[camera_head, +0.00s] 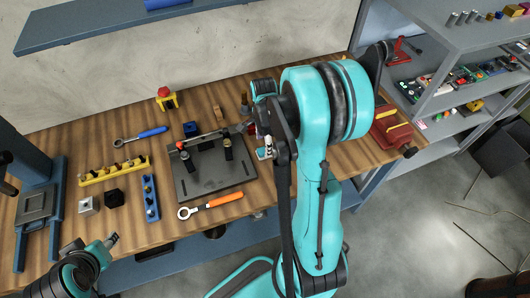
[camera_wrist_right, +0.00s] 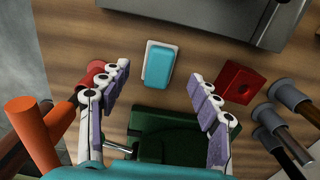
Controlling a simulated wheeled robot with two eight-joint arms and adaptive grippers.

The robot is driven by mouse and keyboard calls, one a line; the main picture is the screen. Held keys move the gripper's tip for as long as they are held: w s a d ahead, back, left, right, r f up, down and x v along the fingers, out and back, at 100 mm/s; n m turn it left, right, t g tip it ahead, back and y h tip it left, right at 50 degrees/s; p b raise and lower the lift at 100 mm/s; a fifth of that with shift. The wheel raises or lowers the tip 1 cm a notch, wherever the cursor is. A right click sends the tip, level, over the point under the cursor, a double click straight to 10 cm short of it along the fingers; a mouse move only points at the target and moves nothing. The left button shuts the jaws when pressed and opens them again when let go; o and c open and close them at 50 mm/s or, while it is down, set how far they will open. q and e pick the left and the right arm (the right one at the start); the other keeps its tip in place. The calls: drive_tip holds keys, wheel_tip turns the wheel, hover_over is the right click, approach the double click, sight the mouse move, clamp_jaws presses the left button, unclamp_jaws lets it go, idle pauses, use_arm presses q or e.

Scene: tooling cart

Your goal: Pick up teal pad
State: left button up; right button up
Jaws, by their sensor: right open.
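The teal pad (camera_wrist_right: 160,66) shows in the right wrist view, a small rounded block with a pale edge or backing, lying on the wooden bench top. My right gripper (camera_wrist_right: 159,78) is open, its two fingers spread on either side of the pad's line, with nothing between them. In the head view my right gripper (camera_head: 266,148) is over the bench, largely hidden by my teal arm, and I cannot make out the pad clearly there. Part of my left arm shows at the lower left, with its end (camera_head: 111,240) near the bench's front edge; its jaw state is unclear.
In the wrist view a red block (camera_wrist_right: 241,82) is right of the pad, a dark green object (camera_wrist_right: 165,140) below it, and grey-capped handles (camera_wrist_right: 288,92) at the right. In the head view a grey plate (camera_head: 205,178) and orange-handled wrench (camera_head: 224,199) lie left of my right arm.

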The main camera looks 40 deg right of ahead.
wheel_tip(320, 180, down, 4)
drive_tip(key=shift+s+d+f+b, duration=0.1)
drive_tip(key=shift+d+f+b, duration=0.05)
drive_tip(key=shift+b, duration=0.45)
drive_tip(key=c, duration=1.3)
drive_tip(key=shift+c, duration=0.2)
wheel_tip(320, 180, up, 10)
drive_tip(key=p, duration=0.3)
